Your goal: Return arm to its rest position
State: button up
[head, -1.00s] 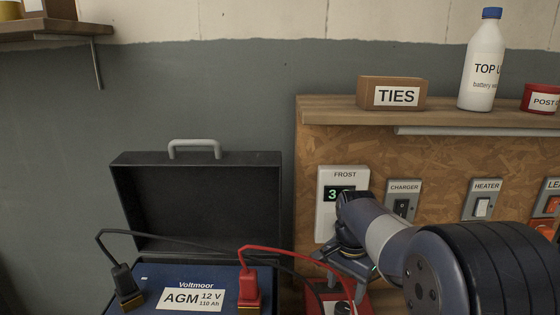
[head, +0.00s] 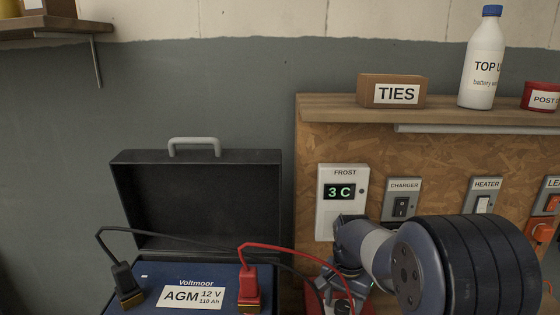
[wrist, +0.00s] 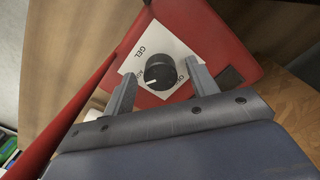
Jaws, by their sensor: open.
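My gripper (wrist: 165,88) is open in the wrist view, with its two grey fingers apart. Past the fingertips is a black knob (wrist: 160,72) on a white dial plate of a red box (wrist: 215,35). "GEL" is readable on the plate; its other lettering is partly hidden. The fingers show on either side of the knob, and I cannot tell the gap to it. In the head view my blue and grey arm reaches in from the lower right, and the gripper (head: 338,287) is low by the red box (head: 352,307), partly hidden.
An open black case (head: 200,195) stands behind a blue AGM battery (head: 150,292) with black (head: 125,283) and red (head: 249,285) clamps. A red cable runs close by my gripper. The FROST display (head: 339,192) reads 3 C. CHARGER (head: 401,207) and HEATER (head: 483,204) switches sit beside my arm.

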jog(key=n+b, duration=0.1)
jog(key=n, duration=0.4)
jog(key=shift+n, duration=0.3)
jog(key=n+b, duration=0.1)
jog(key=n, duration=0.4)
jog(key=shift+d+f+b, duration=0.1)
jog(key=shift+b, duration=0.3)
jog(key=n+b, duration=0.1)
jog(key=n, duration=0.3)
jog(key=shift+b, duration=0.3)
jog(key=n+b, duration=0.2)
jog(key=n, duration=0.2)
jog(key=shift+n+b, duration=0.6)
jog(key=shift+n, duration=0.7)
jog(key=shift+r, duration=0.2)
